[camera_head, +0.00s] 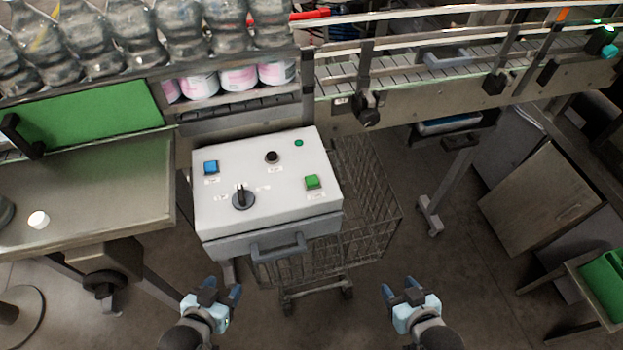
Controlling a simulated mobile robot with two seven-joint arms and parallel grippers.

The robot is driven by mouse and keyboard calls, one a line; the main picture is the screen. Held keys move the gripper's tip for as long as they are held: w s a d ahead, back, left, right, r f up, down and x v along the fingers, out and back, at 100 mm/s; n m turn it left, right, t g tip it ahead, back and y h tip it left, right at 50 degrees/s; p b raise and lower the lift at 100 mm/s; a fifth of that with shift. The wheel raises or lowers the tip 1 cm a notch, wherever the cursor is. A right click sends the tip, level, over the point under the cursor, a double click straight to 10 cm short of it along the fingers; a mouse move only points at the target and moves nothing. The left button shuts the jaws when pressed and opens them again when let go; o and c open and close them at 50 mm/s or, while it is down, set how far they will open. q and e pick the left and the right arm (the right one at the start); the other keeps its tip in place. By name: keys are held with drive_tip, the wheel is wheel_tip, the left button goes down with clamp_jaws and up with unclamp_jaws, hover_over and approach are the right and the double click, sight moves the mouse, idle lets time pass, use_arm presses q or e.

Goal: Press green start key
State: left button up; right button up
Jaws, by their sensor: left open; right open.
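A white control box (290,205) stands in front of me, with its panel facing up. My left gripper (222,291) is open and empty, below the box's front left. My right gripper (401,288) is open and empty, right of and below the box.
A grey handle (278,247) juts from the box's front. A wire cart (370,215) stands beneath and to the right of it. A metal table (100,200) is at the left. A conveyor (440,75) with rails runs behind.

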use_arm(q)
clamp_jaws()
drive_tip(key=shift+d, duration=0.1)
idle(1.2)
